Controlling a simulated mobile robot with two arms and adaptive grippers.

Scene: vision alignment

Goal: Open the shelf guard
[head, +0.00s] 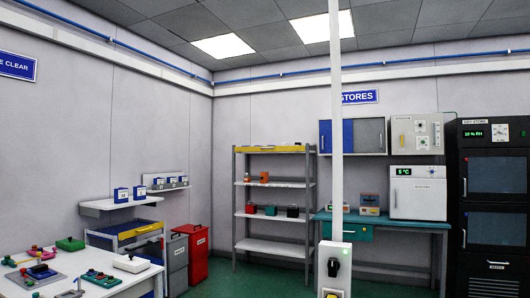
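A grey open shelf unit (274,184) stands against the back wall, left of the white post. A yellow bar (272,149) runs level across the front of its top level. It looks like the shelf guard, and it lies straight between the two uprights. The shelves below hold an orange item (264,177) and several small boxes with dark and red parts. Neither of my grippers is in view.
A white post (336,120) with a black-knobbed box (334,268) stands in front, right of the shelf. A white table (30,285) with coloured fixtures is at the lower left. Red (194,250) and grey bins stand left of the shelf. A teal bench (400,224) is right.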

